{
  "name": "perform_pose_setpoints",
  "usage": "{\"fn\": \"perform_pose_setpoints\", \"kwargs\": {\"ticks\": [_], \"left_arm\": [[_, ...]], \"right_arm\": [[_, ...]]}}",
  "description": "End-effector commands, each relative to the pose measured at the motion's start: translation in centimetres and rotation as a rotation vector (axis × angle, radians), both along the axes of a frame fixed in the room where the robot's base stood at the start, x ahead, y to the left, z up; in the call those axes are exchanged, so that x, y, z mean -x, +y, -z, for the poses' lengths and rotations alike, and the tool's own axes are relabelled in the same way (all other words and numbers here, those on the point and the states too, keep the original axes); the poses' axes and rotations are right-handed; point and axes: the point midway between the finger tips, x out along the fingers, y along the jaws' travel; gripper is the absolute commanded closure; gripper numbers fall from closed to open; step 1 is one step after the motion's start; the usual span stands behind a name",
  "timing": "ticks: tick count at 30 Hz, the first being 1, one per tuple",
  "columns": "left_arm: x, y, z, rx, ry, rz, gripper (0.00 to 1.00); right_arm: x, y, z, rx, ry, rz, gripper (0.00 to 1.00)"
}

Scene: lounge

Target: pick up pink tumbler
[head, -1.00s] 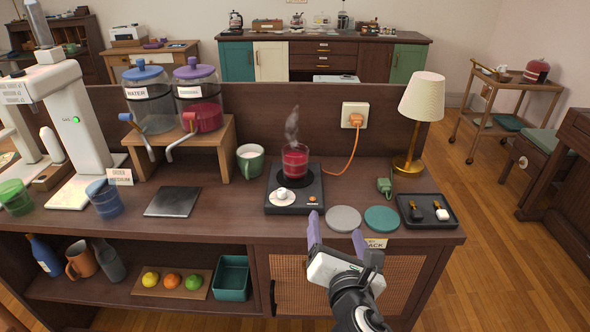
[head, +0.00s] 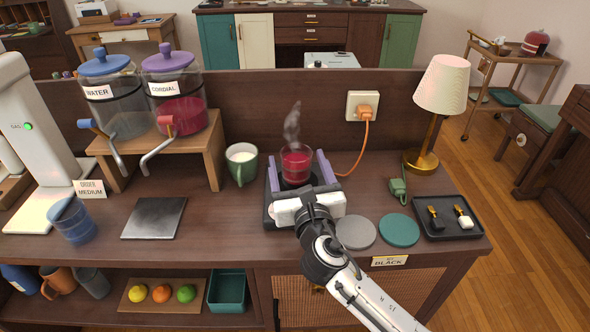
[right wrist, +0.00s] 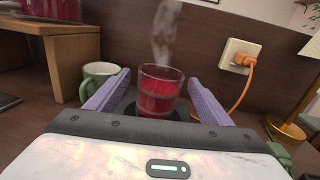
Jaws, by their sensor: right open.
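The pink tumbler (head: 296,164), a clear glass with a deep red-pink look, stands upright on the black hot plate (head: 262,214), with steam above it. It also shows in the right wrist view (right wrist: 160,92). My right gripper (head: 299,170) is open, with one purple finger on the left and one on the right of the tumbler. In the right wrist view the fingers (right wrist: 157,90) flank the glass with small gaps showing. The gripper body hides the front of the hot plate. My left gripper is not in view.
A green mug (head: 241,163) stands close left of the hot plate. An orange cord (head: 364,140) runs behind it on the right. Grey (head: 356,232) and teal (head: 399,230) coasters, a black tray (head: 447,220) and a lamp (head: 436,95) are to the right. A blue tumbler (head: 73,220) stands at left.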

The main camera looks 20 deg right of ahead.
Motion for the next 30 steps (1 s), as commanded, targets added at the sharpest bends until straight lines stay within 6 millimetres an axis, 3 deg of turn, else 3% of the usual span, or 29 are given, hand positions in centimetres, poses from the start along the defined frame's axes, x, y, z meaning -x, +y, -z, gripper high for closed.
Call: {"fn": "perform_pose_setpoints", "kwargs": {"ticks": [14,23,30], "left_arm": [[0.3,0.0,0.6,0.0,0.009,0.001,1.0],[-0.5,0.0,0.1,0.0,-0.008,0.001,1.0],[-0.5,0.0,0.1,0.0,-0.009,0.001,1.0]], "right_arm": [[-5.5,-0.9,0.1,-0.001,-0.001,0.001,0.26],[-5.9,-1.0,0.1,-0.002,0.0,0.0,0.26],[-5.9,-1.0,0.1,-0.001,0.0,0.0,0.66]]}}
